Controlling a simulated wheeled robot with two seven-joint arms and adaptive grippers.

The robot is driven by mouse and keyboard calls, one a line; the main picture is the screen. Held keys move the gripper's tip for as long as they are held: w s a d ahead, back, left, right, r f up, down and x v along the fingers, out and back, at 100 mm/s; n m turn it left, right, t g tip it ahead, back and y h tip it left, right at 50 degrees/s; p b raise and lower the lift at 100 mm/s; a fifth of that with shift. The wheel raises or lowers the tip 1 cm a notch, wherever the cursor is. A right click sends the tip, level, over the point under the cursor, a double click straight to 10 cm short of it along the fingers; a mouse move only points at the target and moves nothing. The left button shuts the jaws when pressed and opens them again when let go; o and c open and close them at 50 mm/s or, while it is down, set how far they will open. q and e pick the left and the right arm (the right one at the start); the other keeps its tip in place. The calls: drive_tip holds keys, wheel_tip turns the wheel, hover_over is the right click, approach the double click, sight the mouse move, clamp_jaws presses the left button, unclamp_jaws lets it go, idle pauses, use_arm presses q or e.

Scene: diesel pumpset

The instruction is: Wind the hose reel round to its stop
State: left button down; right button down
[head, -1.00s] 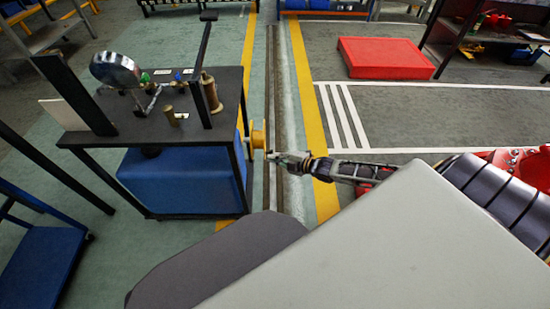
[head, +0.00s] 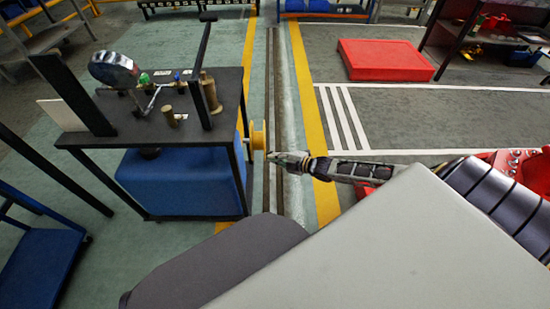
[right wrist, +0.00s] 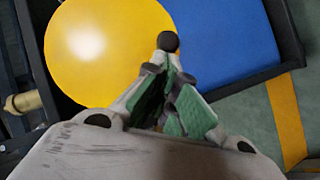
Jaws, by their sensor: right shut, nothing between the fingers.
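The yellow hose reel (head: 258,136) sits on the right side of the dark pumpset stand, seen nearly edge-on in the head view. In the right wrist view its round yellow face (right wrist: 90,45) fills the upper left. A dark round knob (right wrist: 168,41) shows in front of the face's right edge. My right gripper (head: 273,156) reaches in from the right, just beside the reel. Its fingers, with green pads, are together and empty in the right wrist view (right wrist: 170,80), tips close to the knob. I cannot tell whether they touch it. My left gripper is not in view.
The stand's top (head: 140,125) carries a gauge (head: 115,69), brass fittings and an upright lever. A blue tank (head: 180,182) sits below. A floor channel runs beside the stand. A red flat box (head: 385,59) lies at the back right.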

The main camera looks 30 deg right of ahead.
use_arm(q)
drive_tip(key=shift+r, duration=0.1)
use_arm(e)
drive_tip(key=shift+w+f+n, duration=0.1)
drive_tip(key=shift+f+n, duration=0.2)
drive_tip(key=shift+f, duration=0.05)
idle(0.4)
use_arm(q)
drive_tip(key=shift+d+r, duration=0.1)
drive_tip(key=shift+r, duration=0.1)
use_arm(e)
drive_tip(key=shift+d+f+t, duration=0.1)
drive_tip(key=shift+t, duration=0.3)
use_arm(q)
drive_tip(key=shift+b, duration=0.3)
use_arm(e)
drive_tip(key=shift+w+f+n, duration=0.15)
drive_tip(key=shift+f+n, duration=0.05)
drive_tip(key=shift+n, duration=0.1)
